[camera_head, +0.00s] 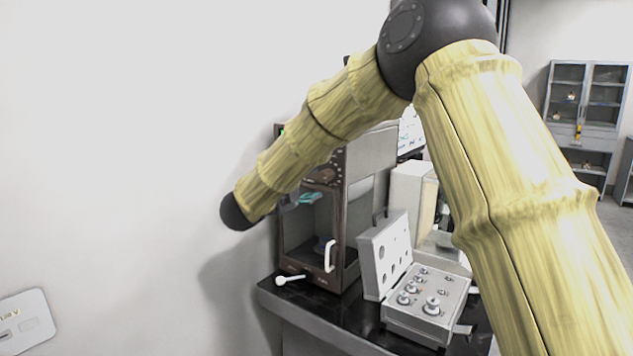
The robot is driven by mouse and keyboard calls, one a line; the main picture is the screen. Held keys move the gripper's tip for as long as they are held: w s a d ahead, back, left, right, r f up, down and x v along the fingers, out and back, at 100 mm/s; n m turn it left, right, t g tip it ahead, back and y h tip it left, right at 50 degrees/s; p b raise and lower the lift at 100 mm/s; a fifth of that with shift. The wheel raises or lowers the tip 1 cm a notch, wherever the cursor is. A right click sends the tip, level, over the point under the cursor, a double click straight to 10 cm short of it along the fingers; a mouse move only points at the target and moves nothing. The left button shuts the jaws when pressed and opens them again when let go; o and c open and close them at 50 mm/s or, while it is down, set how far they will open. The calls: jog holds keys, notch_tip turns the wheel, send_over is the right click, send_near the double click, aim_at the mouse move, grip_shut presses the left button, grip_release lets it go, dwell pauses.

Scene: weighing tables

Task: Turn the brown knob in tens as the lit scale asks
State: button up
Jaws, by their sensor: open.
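A tall brown balance case (344,225) with glass panes stands on the dark table against the wall. A round brown knob (325,175) shows on its upper part, just below my forearm, partly hidden. A small green light (281,130) shows at the case's top left edge. What I take for my gripper (309,198), grey with teal tips, shows small beneath my forearm, in front of the case and just below the knob. It looks open and empty; whether it touches the knob I cannot tell. Any scale reading is hidden or too small to read.
An open grey weight box (420,328) with several metal weights stands right of the case, its lid upright. A white lever (290,280) and a white handle (330,256) are at the case's lower front. A glass cabinet (585,105) stands far right.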

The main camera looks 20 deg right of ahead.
jog(key=shift+v, duration=2.1)
jog(key=shift+f, duration=0.1)
jog(key=s+d+f+n+y, duration=0.1)
jog(key=s+f+n+y, duration=0.2)
jog(key=f, duration=0.9)
jog(key=s+f+n+t+y, duration=0.15)
jog(key=f+n, duration=0.45)
jog(key=f, duration=0.6)
jog(key=s+d+f+n+y, duration=0.15)
jog(key=f+n+y, duration=0.25)
jog(key=f, duration=0.8)
jog(key=s+f+n+g+y, duration=0.2)
jog(key=s+f+n, duration=0.2)
jog(key=s+f, duration=0.6)
jog(key=s+f+n+g+y+p, duration=0.1)
jog(key=s+f+n+g, duration=0.2)
jog(key=s+f, duration=0.5)
jog(key=s+f+n+g+y, duration=0.2)
jog(key=s+f, duration=0.4)
jog(key=s, duration=0.5)
jog(key=s+d+f+n+g, duration=0.1)
jog(key=s+f+g, duration=0.1)
jog(key=s, duration=0.8)
jog(key=s+d+f+n+g, duration=0.1)
jog(key=s+f+n+g, duration=0.1)
jog(key=s, duration=0.9)
jog(key=shift+g+y, duration=0.45)
jog(key=shift+g, duration=0.3)
